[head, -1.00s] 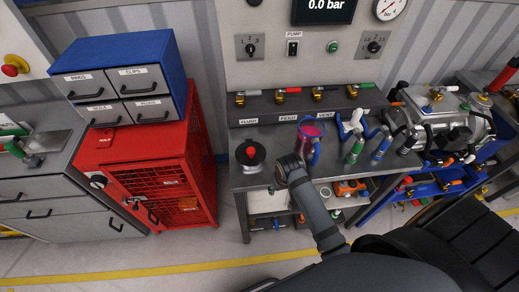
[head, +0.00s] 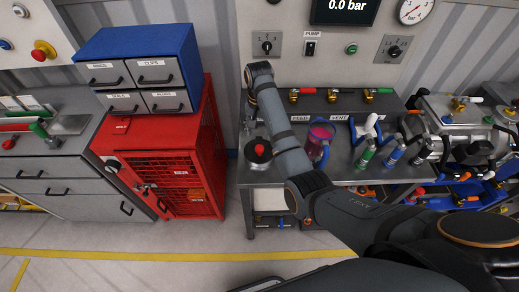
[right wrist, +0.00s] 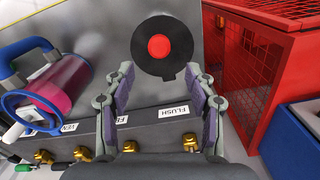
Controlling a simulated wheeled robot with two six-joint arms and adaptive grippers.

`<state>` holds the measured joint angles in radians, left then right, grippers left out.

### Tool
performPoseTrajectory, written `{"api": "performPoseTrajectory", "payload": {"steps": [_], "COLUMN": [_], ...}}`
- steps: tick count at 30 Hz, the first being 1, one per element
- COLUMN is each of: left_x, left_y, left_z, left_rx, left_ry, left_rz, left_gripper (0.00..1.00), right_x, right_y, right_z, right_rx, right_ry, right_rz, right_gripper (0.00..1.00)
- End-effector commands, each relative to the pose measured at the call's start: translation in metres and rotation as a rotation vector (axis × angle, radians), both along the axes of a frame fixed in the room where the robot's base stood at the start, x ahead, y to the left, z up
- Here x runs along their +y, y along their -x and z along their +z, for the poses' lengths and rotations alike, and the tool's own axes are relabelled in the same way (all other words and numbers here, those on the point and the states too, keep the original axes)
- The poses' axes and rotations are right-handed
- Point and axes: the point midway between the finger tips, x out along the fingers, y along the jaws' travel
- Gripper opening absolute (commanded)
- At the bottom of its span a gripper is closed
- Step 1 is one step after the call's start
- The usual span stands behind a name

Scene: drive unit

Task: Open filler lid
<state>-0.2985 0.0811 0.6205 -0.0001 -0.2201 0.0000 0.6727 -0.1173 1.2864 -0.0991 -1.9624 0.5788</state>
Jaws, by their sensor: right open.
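The filler lid looks to be the round black cap with a red knob (head: 259,150) at the left end of the grey bench. In the right wrist view the black cap (right wrist: 158,25) is at the top centre, and its whole disc shows. My right gripper (right wrist: 159,78) is open and empty, its two fingers spread on either side just below the cap in that view. I see no contact with the cap. In the head view my right forearm and wrist hide much of the right gripper (head: 250,120). My left gripper is not in view.
A clear jug with pink liquid and blue handle (head: 319,140) stands right of the cap. Behind is a valve rail with a FLUSH label (right wrist: 174,111). A red mesh cabinet (head: 165,165) stands left of the bench.

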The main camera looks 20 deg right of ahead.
Motion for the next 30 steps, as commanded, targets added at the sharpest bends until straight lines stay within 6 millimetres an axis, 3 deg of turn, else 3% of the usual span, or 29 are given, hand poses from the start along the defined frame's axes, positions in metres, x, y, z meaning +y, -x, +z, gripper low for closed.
{"api": "performPoseTrajectory", "payload": {"steps": [5,12,18,29,30], "left_x": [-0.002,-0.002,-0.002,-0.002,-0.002], "left_y": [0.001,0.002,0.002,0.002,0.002], "left_z": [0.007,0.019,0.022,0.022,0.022], "left_rx": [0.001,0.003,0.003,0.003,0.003], "left_ry": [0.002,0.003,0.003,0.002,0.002], "left_rz": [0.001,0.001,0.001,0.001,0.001], "left_gripper": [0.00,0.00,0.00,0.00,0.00], "right_x": [0.000,-0.001,-0.001,-0.001,-0.001], "right_y": [0.001,0.002,0.001,0.001,0.001], "right_z": [-0.016,-0.067,-0.097,-0.105,-0.105], "right_rx": [0.005,0.004,0.001,-0.001,-0.001], "right_ry": [0.000,0.000,-0.001,0.000,0.000], "right_rz": [0.001,0.002,0.001,0.001,0.001], "right_gripper": [0.55,0.55,0.55,0.55,0.50]}}
